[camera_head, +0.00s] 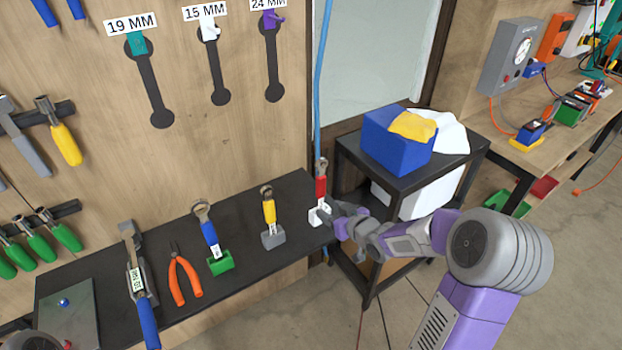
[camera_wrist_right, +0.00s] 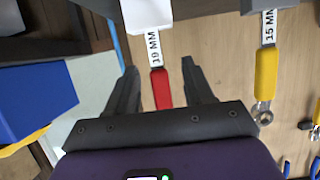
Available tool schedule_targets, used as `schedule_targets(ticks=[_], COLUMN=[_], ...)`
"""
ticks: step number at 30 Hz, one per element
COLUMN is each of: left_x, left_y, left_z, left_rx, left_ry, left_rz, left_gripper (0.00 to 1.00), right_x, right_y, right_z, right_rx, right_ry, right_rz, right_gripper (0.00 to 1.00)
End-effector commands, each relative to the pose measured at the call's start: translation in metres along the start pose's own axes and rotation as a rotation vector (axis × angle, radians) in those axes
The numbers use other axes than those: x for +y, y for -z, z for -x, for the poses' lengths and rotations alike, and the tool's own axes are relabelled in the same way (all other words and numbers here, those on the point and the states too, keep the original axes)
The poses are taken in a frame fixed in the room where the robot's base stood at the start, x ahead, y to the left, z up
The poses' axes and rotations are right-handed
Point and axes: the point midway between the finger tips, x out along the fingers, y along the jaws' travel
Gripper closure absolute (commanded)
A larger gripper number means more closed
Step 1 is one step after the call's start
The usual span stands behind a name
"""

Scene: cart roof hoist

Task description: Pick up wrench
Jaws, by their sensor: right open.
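A wrench with a red handle (camera_head: 321,186) stands upright in a white block (camera_head: 318,216) at the right end of the black shelf. My right gripper (camera_head: 334,218) is beside it. In the right wrist view, my right gripper (camera_wrist_right: 158,78) is open, with the red handle (camera_wrist_right: 161,88) between its fingers and a gap on each side. The label above the handle seems to read 19 MM. A yellow-handled wrench (camera_head: 269,212) stands in a grey block, labelled 15 MM in the wrist view. A blue-handled wrench (camera_head: 210,236) stands in a green block. My left gripper is not in view.
The black shelf (camera_head: 185,318) also bears orange pliers (camera_head: 184,276) and a blue-handled tool (camera_head: 148,322). The pegboard (camera_head: 185,75) carries 19, 15 and 24 MM outlines. A black cart (camera_head: 455,145) with a blue box (camera_head: 395,145) stands close right of the gripper.

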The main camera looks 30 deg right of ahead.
Motion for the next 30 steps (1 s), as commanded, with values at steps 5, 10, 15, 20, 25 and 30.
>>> schedule_targets(ticks=[5,10,15,20,25,30], left_x=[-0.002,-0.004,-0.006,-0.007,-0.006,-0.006], left_y=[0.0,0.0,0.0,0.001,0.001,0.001], left_z=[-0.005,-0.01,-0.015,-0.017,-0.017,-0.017], left_rx=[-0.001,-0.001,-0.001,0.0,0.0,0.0], left_ry=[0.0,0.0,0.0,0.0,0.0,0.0], left_rz=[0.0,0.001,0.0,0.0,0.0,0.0], left_gripper=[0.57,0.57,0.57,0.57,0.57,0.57], right_x=[0.0,0.004,0.007,0.007,0.007,0.007], right_y=[-0.002,0.0,0.002,0.002,0.003,0.003], right_z=[-0.019,-0.038,-0.063,-0.074,-0.074,-0.074], right_rx=[-0.001,-0.001,0.0,-0.002,-0.002,-0.002], right_ry=[0.003,0.001,0.004,0.002,0.002,0.001], right_rz=[-0.001,-0.002,-0.001,-0.002,-0.001,-0.001], right_gripper=[0.48,0.48,0.48,0.48,0.48,0.68])
